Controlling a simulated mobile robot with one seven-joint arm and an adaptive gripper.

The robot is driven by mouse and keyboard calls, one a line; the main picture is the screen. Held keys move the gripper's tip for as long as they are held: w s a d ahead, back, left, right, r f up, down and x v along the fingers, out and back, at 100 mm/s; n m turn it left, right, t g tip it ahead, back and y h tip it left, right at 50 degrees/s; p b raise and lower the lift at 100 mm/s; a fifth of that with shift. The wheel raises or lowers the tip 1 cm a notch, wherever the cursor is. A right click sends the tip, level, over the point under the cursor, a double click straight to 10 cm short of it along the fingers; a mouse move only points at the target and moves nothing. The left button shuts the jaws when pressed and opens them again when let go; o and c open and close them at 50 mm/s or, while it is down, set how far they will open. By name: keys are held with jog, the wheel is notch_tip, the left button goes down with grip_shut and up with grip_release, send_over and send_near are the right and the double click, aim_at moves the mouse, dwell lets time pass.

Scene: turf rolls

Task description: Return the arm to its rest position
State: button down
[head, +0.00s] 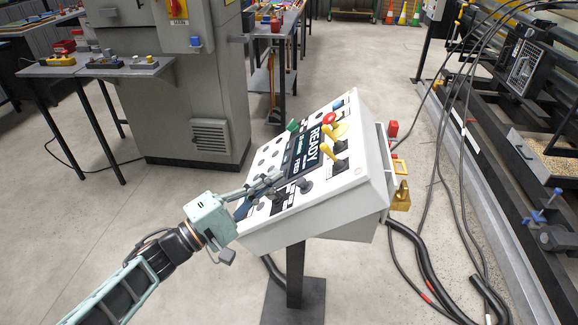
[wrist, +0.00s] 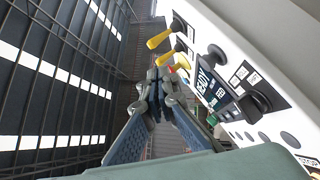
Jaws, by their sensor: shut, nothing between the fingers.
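My gripper (head: 272,180) is shut and empty. In the head view it reaches from the lower left over the sloped white control panel (head: 345,203), with its fingertips in front of the black knobs. I cannot tell whether they touch the panel. The wrist view shows the closed fingers (wrist: 157,88) beside the panel (wrist: 215,25), which runs down the right side. My arm (head: 150,268) is stretched out from the lower left corner.
The panel stands on a dark post (head: 295,275). A grey cabinet (head: 205,95) and a side table (head: 95,68) stand at the back left. Cables (head: 420,265) hang and lie to the right, near dark machinery (head: 525,140). Floor to the left is clear.

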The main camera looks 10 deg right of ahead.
jog(key=shift+s+a+f, duration=0.15)
jog(key=shift+s+a, duration=0.15)
jog(key=shift+a, duration=0.25)
